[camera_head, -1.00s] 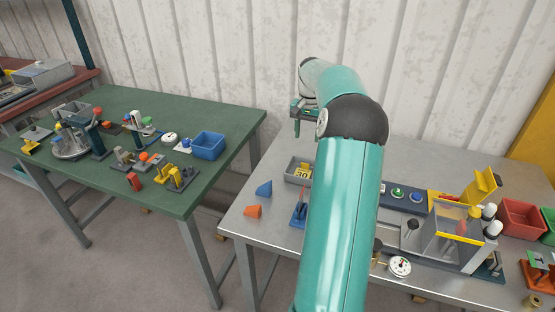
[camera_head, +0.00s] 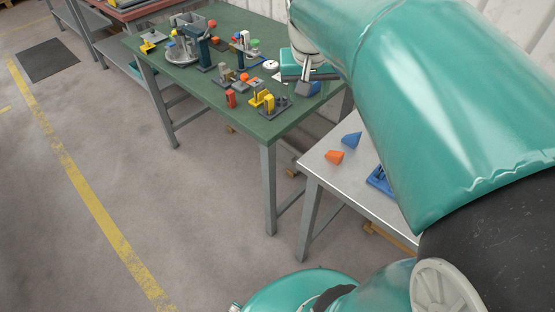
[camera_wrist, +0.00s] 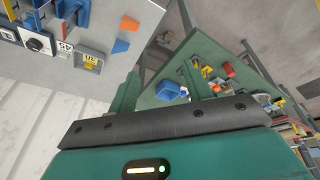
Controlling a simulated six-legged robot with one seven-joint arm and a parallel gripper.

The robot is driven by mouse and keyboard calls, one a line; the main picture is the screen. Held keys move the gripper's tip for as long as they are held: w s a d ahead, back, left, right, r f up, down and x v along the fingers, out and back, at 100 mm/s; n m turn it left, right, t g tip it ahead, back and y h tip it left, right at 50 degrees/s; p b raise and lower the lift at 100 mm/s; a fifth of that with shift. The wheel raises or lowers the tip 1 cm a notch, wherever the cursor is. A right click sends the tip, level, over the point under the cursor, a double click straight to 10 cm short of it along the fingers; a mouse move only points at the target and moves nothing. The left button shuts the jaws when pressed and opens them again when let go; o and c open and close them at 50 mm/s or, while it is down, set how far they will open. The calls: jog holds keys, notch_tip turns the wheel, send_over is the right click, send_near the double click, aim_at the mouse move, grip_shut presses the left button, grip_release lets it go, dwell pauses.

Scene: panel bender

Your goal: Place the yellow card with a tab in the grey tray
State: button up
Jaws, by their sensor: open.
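A grey tray (camera_wrist: 98,53) sits on the steel table at the upper left of the wrist view. A yellow card-like piece with dark marks (camera_wrist: 91,65) shows inside it; its tab is too small to make out. In the head view my arm hides the tray. My gripper (camera_wrist: 160,72) is open, with nothing between its two fingers. In the head view my gripper (camera_head: 308,72) hangs by the right end of the green table, apart from the tray.
The green table (camera_head: 290,118) holds a blue bin (camera_wrist: 170,91), yellow blocks (camera_head: 262,99) and several fixtures. On the steel table (camera_head: 322,172) lie an orange piece (camera_head: 334,157) and a blue wedge (camera_head: 352,139).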

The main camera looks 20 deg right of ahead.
jog(key=s+a+f+n+t+y, duration=0.1)
jog(key=s+a+f+n, duration=0.1)
jog(key=s+a, duration=0.4)
jog(key=s+a+f+n+t+y, duration=0.1)
jog(key=s+a+f+n, duration=0.1)
jog(key=s+a, duration=0.4)
jog(key=shift+s+a+n+t, duration=0.3)
jog(key=shift+s+a, duration=0.05)
jog(key=shift+s, duration=0.2)
jog(key=shift+f, duration=0.1)
jog(key=c, duration=0.3)
jog(key=shift+d, duration=0.1)
jog(key=shift+d, duration=0.1)
